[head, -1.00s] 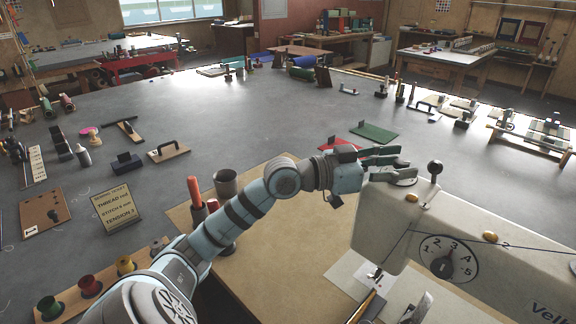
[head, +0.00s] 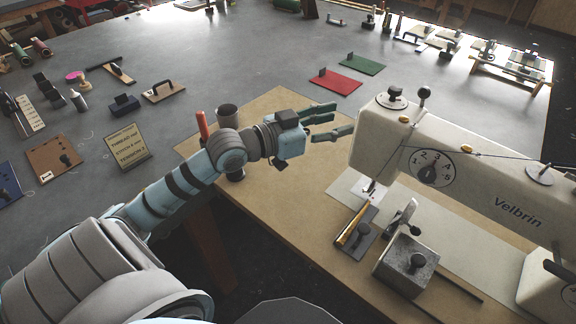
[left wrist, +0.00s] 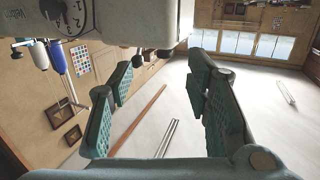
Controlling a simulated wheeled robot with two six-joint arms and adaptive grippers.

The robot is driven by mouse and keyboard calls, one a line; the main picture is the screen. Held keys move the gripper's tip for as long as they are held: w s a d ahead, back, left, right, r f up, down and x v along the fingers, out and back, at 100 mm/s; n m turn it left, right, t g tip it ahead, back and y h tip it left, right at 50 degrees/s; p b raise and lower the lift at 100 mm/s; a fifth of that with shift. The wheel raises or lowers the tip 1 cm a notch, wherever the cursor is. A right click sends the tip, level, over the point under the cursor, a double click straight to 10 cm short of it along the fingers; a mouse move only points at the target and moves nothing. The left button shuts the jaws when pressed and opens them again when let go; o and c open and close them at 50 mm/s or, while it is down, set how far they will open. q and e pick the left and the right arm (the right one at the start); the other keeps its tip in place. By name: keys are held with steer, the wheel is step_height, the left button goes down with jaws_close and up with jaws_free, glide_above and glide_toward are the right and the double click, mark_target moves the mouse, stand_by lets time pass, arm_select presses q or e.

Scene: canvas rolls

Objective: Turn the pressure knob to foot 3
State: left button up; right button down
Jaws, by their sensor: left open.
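The cream sewing machine (head: 470,165) stands on the right of the head view. Its front bears a round dial (head: 433,168) numbered 1 to 5 with a dark knob; I cannot read its setting surely. A pale disc with a small dark knob (head: 391,97) sits on top of the machine head. I cannot tell which one is the pressure knob. My left gripper (head: 345,118) is open and empty, left of the machine head and apart from both. In the left wrist view, its fingers (left wrist: 162,75) are spread and the numbered dial (left wrist: 68,14) is partly cut off above.
A metal block with a knob (head: 407,262) and a dark pad with a yellow rod (head: 357,228) lie before the machine. A dark cup (head: 229,117) and an orange spool (head: 203,126) stand behind my left arm. A sign (head: 127,146) stands left. The tan board's left half is mostly clear.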

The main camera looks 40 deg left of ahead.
arm_select(q)
steer(key=s+f+g+y, duration=0.1)
steer(key=s+f+g, duration=0.1)
steer(key=s+f, duration=0.2)
steer(key=s+d+f+n+g+y, duration=0.1)
steer(key=s+f, duration=0.3)
steer(key=f, duration=0.6)
steer(key=s+d+f+g+y, duration=0.1)
steer(key=s+f+g+y, duration=0.1)
steer(key=f, duration=0.6)
steer(key=shift+s+d+f+n+g+y, duration=0.15)
steer(key=shift+s+n+g+y, duration=0.25)
steer(key=shift+s+g, duration=0.45)
steer(key=shift+s, duration=0.25)
